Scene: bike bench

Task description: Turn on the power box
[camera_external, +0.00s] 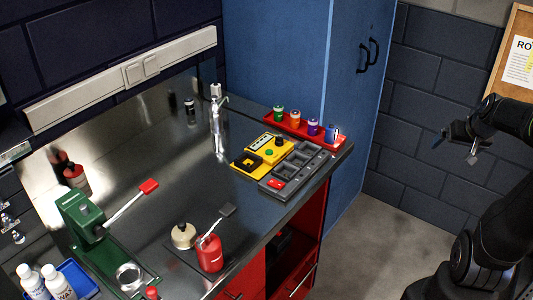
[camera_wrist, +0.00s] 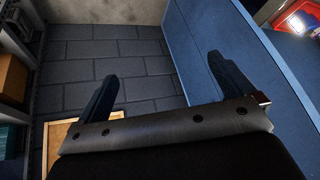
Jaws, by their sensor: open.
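A yellow box (camera_external: 244,168) lies on the metal bench near its right end in the external view. It carries a pale panel, a black knob, a green button and a dark recess, and looks like the power box. Whether it is on cannot be told. My gripper (camera_external: 457,147) is in the air at the right of the external view, well away from the bench. It is open and empty.
A grey compartment tray (camera_external: 311,167) lies right beside the yellow box. A red tray (camera_external: 315,137) with several small colored containers sits behind. A tall blue cabinet (camera_external: 290,60) stands at the back. A green press (camera_external: 82,215) and red can (camera_external: 210,256) stand farther left.

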